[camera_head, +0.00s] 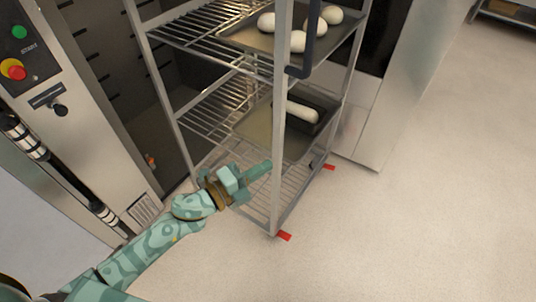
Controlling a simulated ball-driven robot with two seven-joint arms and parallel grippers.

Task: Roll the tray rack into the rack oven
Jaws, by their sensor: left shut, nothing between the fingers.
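The tray rack (279,150) is a tall silver wire frame in the middle of the head view. Its shelves hold trays with pale dough pieces on them. A dark vertical handle (308,50) is on its near side. The rack oven (90,40) stands behind and to the left, with its dark interior open beside the rack. My left gripper (262,171) is shut and empty, its fingers in front of the lower part of the rack near the front post. Whether it touches the post cannot be told. My right gripper is out of view.
The oven's control panel (25,52) with green and red buttons is at the upper left. A steel cabinet (400,95) stands to the right of the rack. The pale floor (430,220) at right is clear.

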